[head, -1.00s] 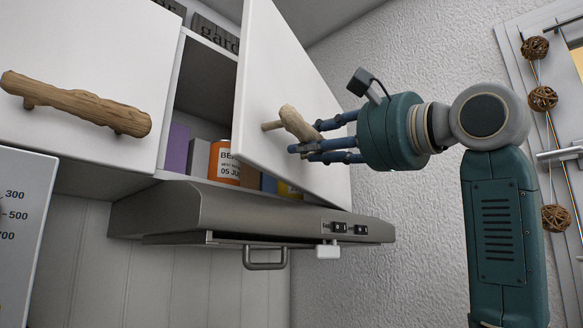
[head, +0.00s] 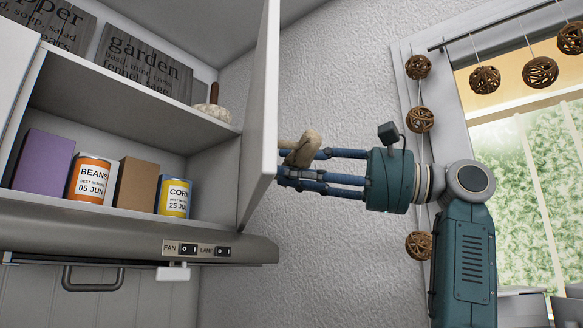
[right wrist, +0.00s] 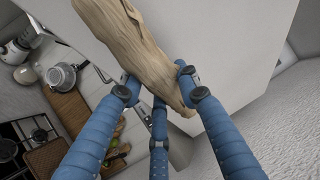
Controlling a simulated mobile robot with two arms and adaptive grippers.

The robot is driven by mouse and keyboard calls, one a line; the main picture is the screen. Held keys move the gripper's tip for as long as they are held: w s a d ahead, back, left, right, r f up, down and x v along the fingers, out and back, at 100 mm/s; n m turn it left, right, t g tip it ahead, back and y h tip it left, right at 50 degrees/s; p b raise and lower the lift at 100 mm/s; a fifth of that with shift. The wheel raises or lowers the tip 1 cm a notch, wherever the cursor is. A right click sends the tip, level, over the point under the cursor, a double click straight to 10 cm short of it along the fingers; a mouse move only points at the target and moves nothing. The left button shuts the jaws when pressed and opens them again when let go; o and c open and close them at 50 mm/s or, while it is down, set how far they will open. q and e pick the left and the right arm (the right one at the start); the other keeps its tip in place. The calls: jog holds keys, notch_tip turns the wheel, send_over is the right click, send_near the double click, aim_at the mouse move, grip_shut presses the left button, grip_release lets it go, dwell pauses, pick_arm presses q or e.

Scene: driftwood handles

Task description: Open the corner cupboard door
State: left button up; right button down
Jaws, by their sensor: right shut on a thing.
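The white corner cupboard door (head: 261,120) stands wide open in the head view, seen nearly edge-on. Its driftwood handle (head: 303,148) sticks out from its front face to the right. My right gripper (head: 291,167) has its blue fingers closed around the handle. In the right wrist view the handle (right wrist: 130,45) runs between the fingers, with the white door face (right wrist: 225,50) behind it. The fingers hide part of the handle. My left gripper is not in view.
The open cupboard (head: 140,100) holds a purple box (head: 42,163), a beans can (head: 88,178), a brown box (head: 136,184) and a corn can (head: 173,197). A range hood (head: 130,243) is below. A window with hanging wicker balls (head: 485,79) is right.

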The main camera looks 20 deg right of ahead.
jog(key=shift+a+f, duration=0.15)
jog(key=shift+a, duration=0.25)
jog(key=c, duration=1.3)
grip_release()
jog(key=shift+o, duration=0.2)
jog(key=shift+d, duration=0.2)
jog(key=v, duration=1.1)
jog(key=shift+d, duration=0.25)
jog(key=shift+s, duration=0.1)
